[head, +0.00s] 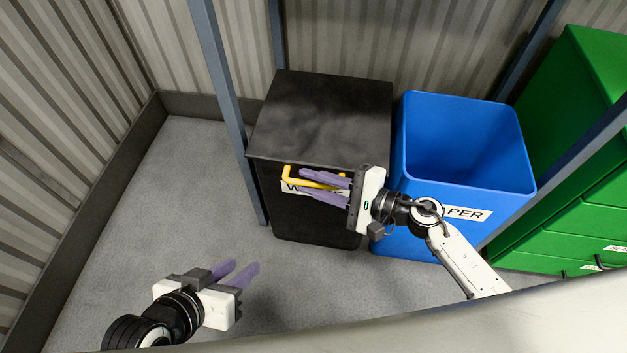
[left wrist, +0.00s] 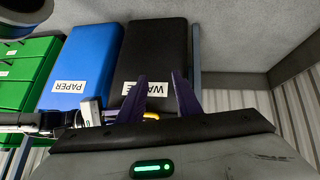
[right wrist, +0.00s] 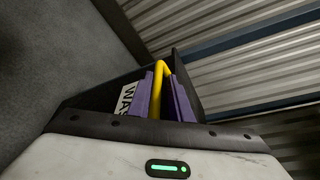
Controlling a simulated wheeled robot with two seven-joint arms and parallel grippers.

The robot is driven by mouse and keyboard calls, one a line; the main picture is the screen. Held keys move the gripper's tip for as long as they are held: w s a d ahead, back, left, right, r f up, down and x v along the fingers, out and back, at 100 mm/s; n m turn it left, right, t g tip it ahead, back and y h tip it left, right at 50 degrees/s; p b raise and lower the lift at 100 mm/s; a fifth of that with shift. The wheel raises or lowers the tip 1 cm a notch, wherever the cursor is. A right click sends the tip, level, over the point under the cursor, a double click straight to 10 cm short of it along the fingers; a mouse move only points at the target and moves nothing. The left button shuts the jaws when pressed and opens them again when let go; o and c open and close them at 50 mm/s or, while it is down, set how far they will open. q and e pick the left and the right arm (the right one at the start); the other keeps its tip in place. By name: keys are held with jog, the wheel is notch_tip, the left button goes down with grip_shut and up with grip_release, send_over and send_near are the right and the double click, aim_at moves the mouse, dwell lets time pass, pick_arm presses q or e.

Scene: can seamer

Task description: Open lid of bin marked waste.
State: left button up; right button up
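The black waste bin (head: 300,215) stands at the back, with its flat black lid (head: 320,115) down. A white label on its front (left wrist: 145,90) is partly hidden by my right gripper in the head view. A yellow bar handle (head: 287,174) sticks out at the bin's upper front, and it also shows in the right wrist view (right wrist: 162,70). My right gripper (head: 318,187) is at the handle, its purple fingers close on either side of it, and looks shut on it. My left gripper (head: 238,272) is open and empty, low in front of the bin and apart from it.
A blue, open-topped paper bin (head: 430,165) stands right beside the waste bin. Green bins (head: 575,220) stand further right. Blue-grey posts (head: 225,90) rise near the bins, with a corrugated wall (head: 60,90) at left. The grey floor (head: 170,200) on the left is clear.

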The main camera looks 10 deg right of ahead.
jog(key=shift+c, duration=0.5)
grip_shut()
